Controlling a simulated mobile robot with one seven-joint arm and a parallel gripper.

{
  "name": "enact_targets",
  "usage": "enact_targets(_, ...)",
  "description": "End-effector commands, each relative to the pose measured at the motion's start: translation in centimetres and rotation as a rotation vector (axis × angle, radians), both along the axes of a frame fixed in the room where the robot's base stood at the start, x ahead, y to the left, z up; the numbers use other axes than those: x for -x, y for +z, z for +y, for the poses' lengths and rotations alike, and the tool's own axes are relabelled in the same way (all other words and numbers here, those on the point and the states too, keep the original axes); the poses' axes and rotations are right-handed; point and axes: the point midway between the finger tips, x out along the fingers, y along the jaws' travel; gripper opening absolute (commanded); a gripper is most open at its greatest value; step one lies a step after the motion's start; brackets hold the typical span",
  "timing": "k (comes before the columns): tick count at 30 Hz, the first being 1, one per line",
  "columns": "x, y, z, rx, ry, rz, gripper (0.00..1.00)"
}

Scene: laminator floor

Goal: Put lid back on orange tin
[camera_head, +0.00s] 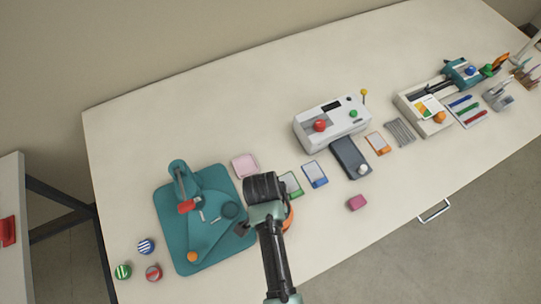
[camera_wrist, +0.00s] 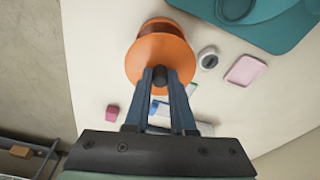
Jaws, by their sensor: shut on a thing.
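My gripper (camera_wrist: 160,82) is shut on the dark knob (camera_wrist: 160,73) of an orange lid (camera_wrist: 146,54) in the wrist view. The lid looks like a wide orange disc. Behind it, toward the top of that view, another orange round shape (camera_wrist: 165,24) shows, which looks like the orange tin. The lid covers part of it, and I cannot tell whether the two touch. In the head view my arm and gripper hide most of the orange (camera_head: 290,216), with only an edge showing at their right.
A teal press board (camera_head: 187,257) lies at left, close to my gripper. A pink pad (camera_head: 245,166), a blue-edged card (camera_head: 315,174) and a magenta block (camera_head: 357,203) lie nearby. A white laminator (camera_head: 345,132) stands farther back. A grey-white round item (camera_wrist: 208,58) sits beside the orange parts.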

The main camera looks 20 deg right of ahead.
Motion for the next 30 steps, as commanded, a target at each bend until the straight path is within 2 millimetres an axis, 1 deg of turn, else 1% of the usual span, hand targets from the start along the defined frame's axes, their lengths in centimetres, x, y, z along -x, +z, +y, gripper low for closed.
enact_targets(1, 0.0, -0.6, 0.0, 0.000, 0.000, 0.000, 0.00)
enact_targets(12, 0.0, -3.9, 0.0, 0.000, 0.002, 0.000, 0.00)
enact_targets(18, 0.0, -5.4, 0.1, -0.001, 0.002, 0.002, 0.00)
enact_targets(23, 0.0, -6.0, 0.0, 0.000, 0.002, 0.000, 0.00)
enact_targets(30, 0.0, -6.0, 0.0, 0.000, 0.002, 0.000, 0.00)
